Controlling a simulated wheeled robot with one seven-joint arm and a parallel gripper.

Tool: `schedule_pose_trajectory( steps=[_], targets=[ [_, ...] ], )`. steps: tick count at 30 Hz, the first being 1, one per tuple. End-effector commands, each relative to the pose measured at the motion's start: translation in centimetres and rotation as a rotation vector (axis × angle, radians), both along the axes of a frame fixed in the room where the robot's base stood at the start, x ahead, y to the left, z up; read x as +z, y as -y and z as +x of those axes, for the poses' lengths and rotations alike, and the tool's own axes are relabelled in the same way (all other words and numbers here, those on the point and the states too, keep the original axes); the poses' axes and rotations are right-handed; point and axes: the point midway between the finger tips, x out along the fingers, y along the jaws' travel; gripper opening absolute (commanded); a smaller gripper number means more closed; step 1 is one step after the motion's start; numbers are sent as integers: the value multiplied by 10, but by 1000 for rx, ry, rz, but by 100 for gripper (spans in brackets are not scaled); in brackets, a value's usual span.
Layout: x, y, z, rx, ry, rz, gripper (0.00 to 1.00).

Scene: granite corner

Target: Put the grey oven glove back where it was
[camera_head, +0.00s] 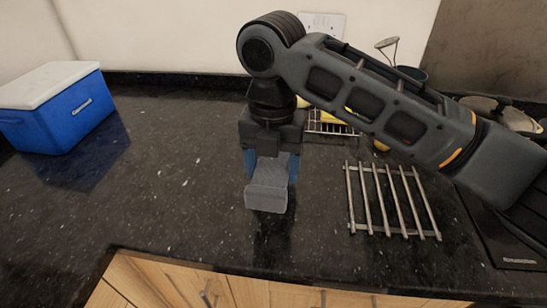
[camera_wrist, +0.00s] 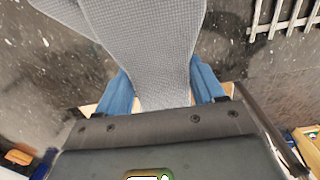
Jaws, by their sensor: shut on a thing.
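The grey oven glove (camera_head: 267,192) hangs below my gripper (camera_head: 270,168), over the dark granite worktop in the head view. In the wrist view the glove (camera_wrist: 148,45) is light grey and textured, and it lies between the two blue fingers of my gripper (camera_wrist: 165,92). The gripper is shut on the glove. A reflection shows on the worktop under it. I cannot tell whether the glove's lower end touches the worktop.
A metal rack (camera_head: 390,200) lies on the worktop to the right of the glove. A blue cool box (camera_head: 55,110) with a white lid stands at the far left. Behind my arm are a wire rack (camera_head: 328,124) with yellow things and pans (camera_head: 485,106). Worktop between box and glove is clear.

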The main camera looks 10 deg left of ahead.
Motion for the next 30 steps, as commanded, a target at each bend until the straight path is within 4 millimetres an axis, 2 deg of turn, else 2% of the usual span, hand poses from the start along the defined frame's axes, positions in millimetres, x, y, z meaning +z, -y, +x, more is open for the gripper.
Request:
schedule_pose_trajectory(
  steps=[18,24,30],
  targets=[
    [-73,0,0,-1,0,0,26],
    [-88,0,0,-1,0,0,26],
    [-89,0,0,0,0,0,26]
  ],
)
